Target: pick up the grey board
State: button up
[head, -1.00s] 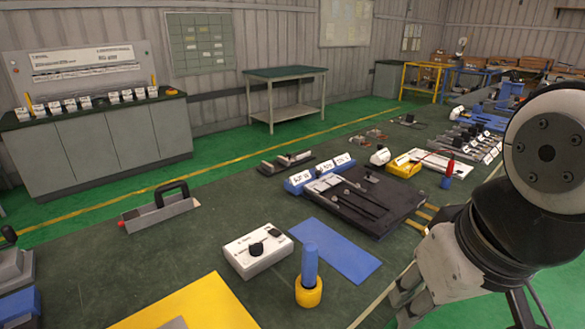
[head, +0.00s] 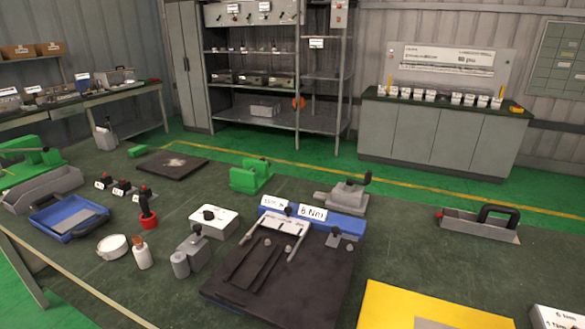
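A flat grey piece (head: 432,323) lies on a yellow sheet (head: 395,300) at the bottom edge of the head view, mostly cut off by the frame. Another flat grey surface (head: 82,217) shows inside a blue tray (head: 52,228) at the left. I cannot tell which of these is the grey board. My gripper and arm are not in view, so their place relative to either one does not show.
The green-topped bench holds a dark plate (head: 300,275) with labelled blocks, a white box (head: 214,221), a grey clamp (head: 190,250), a white bottle (head: 141,253) and a black-handled grey tool (head: 478,224). Metal shelves (head: 275,120) and a cabinet (head: 440,135) stand behind.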

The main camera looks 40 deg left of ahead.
aim_at(72, 222)
jog(key=u, duration=2.5)
jog(key=i+j+z, duration=0.15)
jog(key=i+j, duration=0.2)
jog(key=i+j+z, duration=0.15)
jog(key=i+j, duration=0.2)
jog(key=i+j+z, duration=0.15)
jog(key=i+j, duration=0.3)
jog(key=i+j+z, duration=0.15)
jog(key=i+j, duration=0.2)
jog(key=i+j+z, duration=0.15)
jog(key=i+j, duration=0.15)
jog(key=j, duration=0.3)
